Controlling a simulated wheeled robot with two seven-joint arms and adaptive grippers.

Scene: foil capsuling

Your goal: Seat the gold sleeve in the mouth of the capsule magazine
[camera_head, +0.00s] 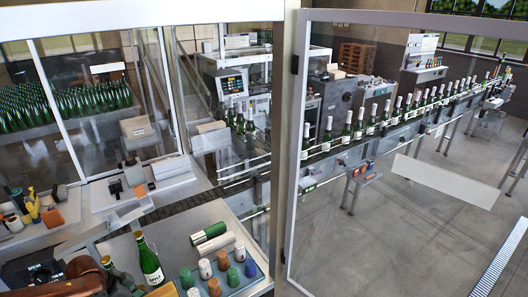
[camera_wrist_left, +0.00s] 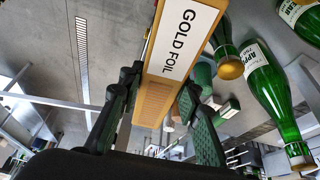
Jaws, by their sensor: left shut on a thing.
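The gold sleeve (camera_wrist_left: 178,45), a long box-like piece with a white "GOLD FOIL" label, fills the middle of the left wrist view. My left gripper (camera_wrist_left: 158,95) is shut on it, one dark finger on each side. The sleeve runs out past the top edge of that view, so its far end is hidden. My right gripper is not in view.
A green roll (camera_head: 209,232) and a white roll (camera_head: 211,247) lie beside a blue tray (camera_head: 251,285) of coloured capsules. A green bottle (camera_head: 150,261) stands nearby. A glazed door frame (camera_head: 296,150) is right of the table. A bottle line (camera_head: 400,122) runs beyond it.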

